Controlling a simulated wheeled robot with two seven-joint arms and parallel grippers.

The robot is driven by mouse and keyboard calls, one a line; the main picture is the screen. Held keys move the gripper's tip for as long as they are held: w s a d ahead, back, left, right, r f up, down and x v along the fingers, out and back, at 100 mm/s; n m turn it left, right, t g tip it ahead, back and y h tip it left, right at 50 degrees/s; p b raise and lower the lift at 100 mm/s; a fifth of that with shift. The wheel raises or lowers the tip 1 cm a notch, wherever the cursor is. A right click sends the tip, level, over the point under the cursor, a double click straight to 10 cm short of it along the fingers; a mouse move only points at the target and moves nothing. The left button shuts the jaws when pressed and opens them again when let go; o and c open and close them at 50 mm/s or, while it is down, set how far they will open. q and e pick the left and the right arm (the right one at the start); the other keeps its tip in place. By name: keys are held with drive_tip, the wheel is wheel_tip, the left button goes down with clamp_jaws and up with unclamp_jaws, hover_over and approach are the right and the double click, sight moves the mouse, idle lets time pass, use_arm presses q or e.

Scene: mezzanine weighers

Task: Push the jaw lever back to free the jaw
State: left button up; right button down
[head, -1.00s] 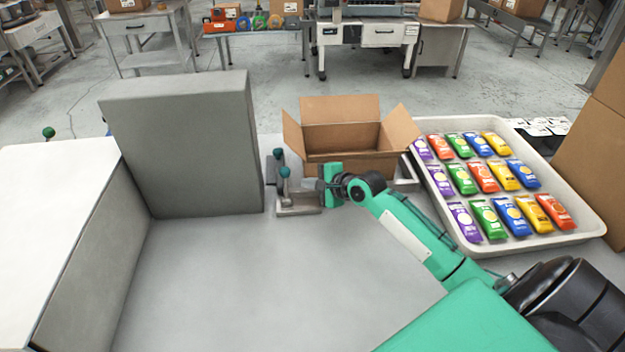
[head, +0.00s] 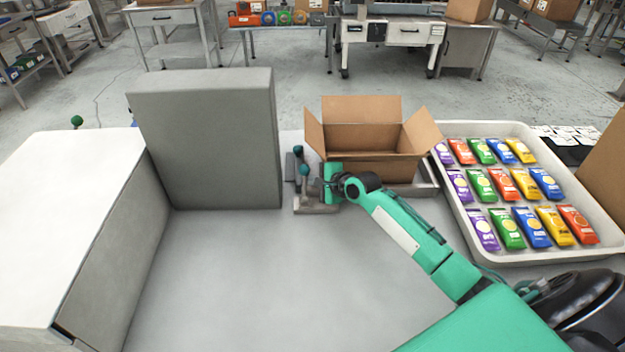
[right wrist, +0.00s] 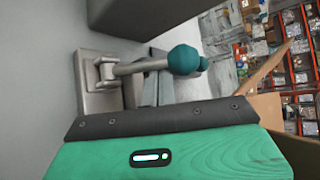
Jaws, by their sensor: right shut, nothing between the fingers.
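The jaw lever (head: 306,179) is a short metal arm with a teal ball knob, on a small grey metal clamp (head: 316,208) left of the open carton. In the right wrist view the lever (right wrist: 143,66) lies across a metal bracket, its knob pointing right. A second teal knob (head: 298,150) shows just behind it, partly hidden in the wrist view. My right gripper (head: 317,187) is shut and empty, close beside the lever on its right. I cannot tell whether they touch. The jaw itself is not clearly visible. My left gripper is out of view.
An open cardboard carton (head: 372,167) stands right behind my right gripper. A white tray (head: 590,205) of colourful packets is further right. A tall grey block (head: 207,140) and a white-topped box (head: 70,185) stand left. The grey bench top (head: 260,275) in front is clear.

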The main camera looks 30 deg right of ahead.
drive_tip(key=shift+s+a+t, duration=0.1)
drive_tip(key=shift+s+t, duration=0.05)
drive_tip(key=shift+t, duration=0.15)
drive_tip(key=shift+s+n+t, duration=0.1)
drive_tip(key=shift+n+t, duration=0.2)
drive_tip(key=shift+s+a+r+n+t+b, duration=0.2)
drive_tip(key=shift+s+n+t+b, duration=0.2)
drive_tip(key=shift+t+b, duration=0.25)
drive_tip(key=shift+s+a+r+n+t, duration=0.1)
drive_tip(key=shift+s+a+n+t, duration=0.05)
drive_tip(key=shift+s+n+t, duration=0.4)
drive_tip(key=shift+s+a+r, duration=0.2)
drive_tip(key=shift+a+r, duration=0.05)
drive_tip(key=shift+s+a+f+p, duration=0.1)
drive_tip(key=shift+s+a+p, duration=0.25)
drive_tip(key=shift+s+p, duration=0.5)
drive_tip(key=shift+s+a+f+p, duration=0.3)
drive_tip(key=shift+s+f, duration=0.05)
drive_tip(key=shift+s, duration=0.1)
drive_tip(key=shift+s+f, duration=0.15)
